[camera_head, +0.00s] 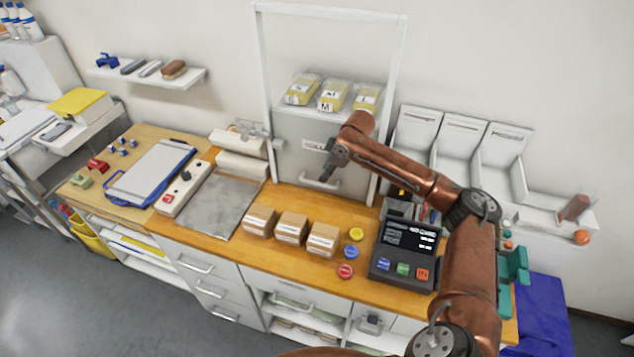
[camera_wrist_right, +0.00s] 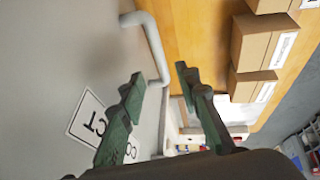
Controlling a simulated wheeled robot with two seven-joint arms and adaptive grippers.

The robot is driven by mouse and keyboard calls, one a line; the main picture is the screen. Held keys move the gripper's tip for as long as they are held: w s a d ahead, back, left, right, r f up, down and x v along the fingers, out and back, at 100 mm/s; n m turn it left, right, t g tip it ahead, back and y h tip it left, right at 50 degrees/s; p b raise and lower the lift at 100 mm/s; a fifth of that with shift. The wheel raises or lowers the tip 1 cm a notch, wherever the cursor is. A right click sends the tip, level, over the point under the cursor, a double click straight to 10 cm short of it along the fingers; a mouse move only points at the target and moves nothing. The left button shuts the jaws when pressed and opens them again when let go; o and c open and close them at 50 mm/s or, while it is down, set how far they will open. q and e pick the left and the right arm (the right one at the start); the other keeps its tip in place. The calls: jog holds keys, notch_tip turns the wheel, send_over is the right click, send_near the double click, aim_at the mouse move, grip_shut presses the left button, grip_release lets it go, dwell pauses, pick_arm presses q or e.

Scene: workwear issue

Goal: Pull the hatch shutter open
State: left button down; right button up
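The hatch shutter (camera_head: 293,145) is a light grey panel in a white frame (camera_head: 264,70) at the back of the counter. It covers the lower part of the opening; several yellow packs (camera_head: 333,95) show above its top edge. Its bar handle (camera_head: 318,184) is near the bottom, and the handle (camera_wrist_right: 155,45) also shows in the right wrist view. My right gripper (camera_head: 331,170) is in front of the shutter, just above the handle. In the wrist view my right gripper (camera_wrist_right: 160,82) is open, with the handle ahead between its fingertips. My left gripper is out of view.
Three cardboard boxes (camera_head: 291,228) stand on the wooden counter in front of the shutter. A dark keypad device (camera_head: 404,255) and coloured buttons (camera_head: 350,252) are to the right. A grey metal plate (camera_head: 215,203) lies left. White bins (camera_head: 458,150) are on the right wall.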

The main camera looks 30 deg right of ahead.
aim_at(319, 183)
jog(key=shift+d+x, duration=0.15)
jog(key=shift+x, duration=1.8)
jog(key=shift+d+x, duration=0.1)
jog(key=shift+x, duration=1.8)
jog(key=shift+s+f, duration=0.1)
jog(key=shift+s, duration=0.05)
jog(key=shift+c, duration=0.4)
grip_shut()
